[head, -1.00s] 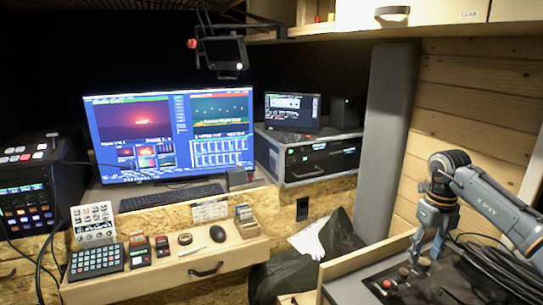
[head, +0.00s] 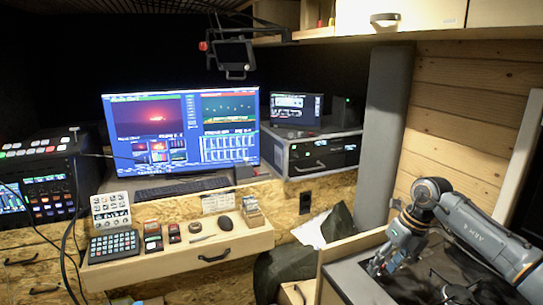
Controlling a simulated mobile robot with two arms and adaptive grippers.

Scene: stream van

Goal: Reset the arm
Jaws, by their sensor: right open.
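My right arm comes in from the right edge of the head view. Its gripper (head: 377,268) points down and to the left, low over the dark top of the case (head: 347,279) at the lower right. The gripper is open and I see nothing held in it. Whether its fingertips touch the case top, I cannot tell. The arm covers part of the case and the black cables (head: 455,290) behind it. My left gripper does not show.
A pulled-out drawer (head: 180,262) holds a keypad (head: 114,245), a mouse (head: 225,224) and small boxes. A large monitor (head: 183,130) stands behind it. A grey padded post (head: 378,140) and plank wall (head: 460,120) stand close to my right arm. A dark bag (head: 285,270) lies left of the case.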

